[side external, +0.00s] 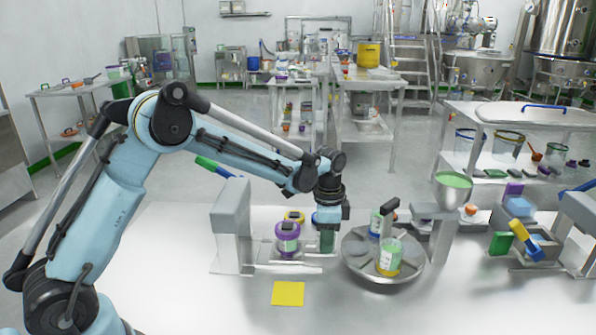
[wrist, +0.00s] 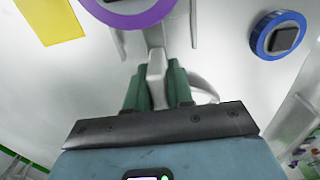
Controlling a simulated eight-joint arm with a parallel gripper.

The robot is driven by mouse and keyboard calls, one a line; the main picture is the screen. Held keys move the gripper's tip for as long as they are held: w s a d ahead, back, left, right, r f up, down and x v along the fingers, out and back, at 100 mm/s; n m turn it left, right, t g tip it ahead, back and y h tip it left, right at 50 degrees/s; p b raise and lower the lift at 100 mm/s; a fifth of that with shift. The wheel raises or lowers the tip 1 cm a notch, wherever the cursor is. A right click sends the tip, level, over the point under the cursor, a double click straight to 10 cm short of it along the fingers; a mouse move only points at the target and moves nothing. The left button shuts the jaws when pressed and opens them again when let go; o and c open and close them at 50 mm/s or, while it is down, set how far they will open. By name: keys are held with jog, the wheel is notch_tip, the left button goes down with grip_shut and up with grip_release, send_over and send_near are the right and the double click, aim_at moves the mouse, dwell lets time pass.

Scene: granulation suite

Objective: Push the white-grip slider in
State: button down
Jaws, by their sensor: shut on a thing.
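The slider's white grip (wrist: 156,68) shows in the wrist view between the two green fingers of my gripper (wrist: 157,76). The fingers are shut on it, one on each side. In the side external view my gripper (side external: 328,240) points down at the right end of a grey fixture (side external: 231,235) with pale rails. The fingers and wrist hide the grip there. A purple-ringed jar (side external: 288,236) stands at the fixture, left of my gripper; its purple rim (wrist: 130,14) shows at the top of the wrist view. How far the slider is out cannot be told.
A round metal turntable (side external: 352,262) with jars stands close to the right of my gripper. A yellow square (side external: 288,293) lies in front of the fixture. A funnel (side external: 452,190) stands farther right. The front of the white table is clear.

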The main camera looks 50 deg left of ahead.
jog(key=shift+s, duration=0.1)
jog(key=s+a, duration=0.2)
jog(key=a, duration=0.1)
jog(key=shift+s, duration=0.4)
jog(key=c, duration=1.1)
grip_release()
notch_tip(320, 180, up, 12)
jog(key=shift+r, duration=0.1)
